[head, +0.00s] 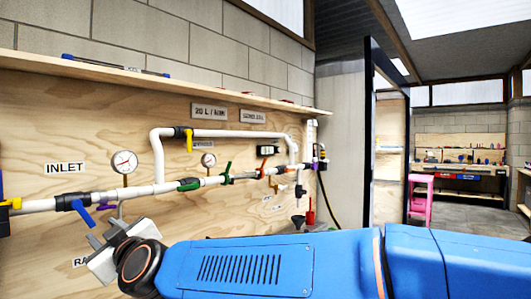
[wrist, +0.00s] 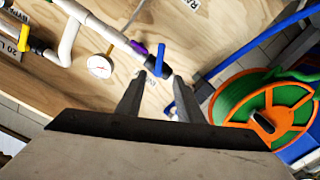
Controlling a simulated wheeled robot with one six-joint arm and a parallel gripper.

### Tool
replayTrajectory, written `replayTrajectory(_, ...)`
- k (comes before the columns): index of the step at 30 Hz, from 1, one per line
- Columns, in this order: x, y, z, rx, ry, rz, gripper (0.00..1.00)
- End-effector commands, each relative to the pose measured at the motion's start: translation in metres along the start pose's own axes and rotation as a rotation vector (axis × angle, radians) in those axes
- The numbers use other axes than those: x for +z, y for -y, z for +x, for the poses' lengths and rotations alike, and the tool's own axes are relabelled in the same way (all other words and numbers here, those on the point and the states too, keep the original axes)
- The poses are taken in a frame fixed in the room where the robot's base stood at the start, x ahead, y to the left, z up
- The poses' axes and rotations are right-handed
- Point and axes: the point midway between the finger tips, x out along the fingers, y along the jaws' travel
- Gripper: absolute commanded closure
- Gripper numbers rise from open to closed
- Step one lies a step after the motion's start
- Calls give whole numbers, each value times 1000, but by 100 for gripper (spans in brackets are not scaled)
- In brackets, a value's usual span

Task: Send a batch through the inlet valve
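The inlet valve (head: 74,202) has a dark blue body on the white pipe, below the INLET label (head: 65,168). Its blue lever (head: 83,214) slants down to the right. In the wrist view a blue lever (wrist: 160,59) shows just ahead of the fingertips. My gripper (head: 103,232) is below and right of the valve in the head view. In the wrist view my gripper (wrist: 160,76) has its two grey fingers apart with a gap between them. Nothing is visibly held, and contact with the lever cannot be told.
A purple handle (head: 107,207) sits just right of the valve, below a pressure gauge (head: 124,162). More pipe, a green-handled valve (head: 227,172) and a yellow-handled valve (head: 189,138) lie to the right. A green and orange hose reel (wrist: 265,105) is at right in the wrist view.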

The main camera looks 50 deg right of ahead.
Motion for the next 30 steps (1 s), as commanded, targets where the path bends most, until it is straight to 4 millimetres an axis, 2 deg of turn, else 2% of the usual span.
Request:
replayTrajectory(7, 0, 0, 0, 0, 0, 0, 66)
replayTrajectory(12, 0, 0, 0, 0, 0, 0, 100)
replayTrajectory(17, 1, 0, 2, -3, 5, 7, 100)
replayTrajectory(20, 5, -2, 9, -22, 32, 50, 100)
replayTrajectory(23, 13, -4, 23, -62, 87, 141, 100)
replayTrajectory(30, 34, -13, 59, -191, 255, 475, 100)
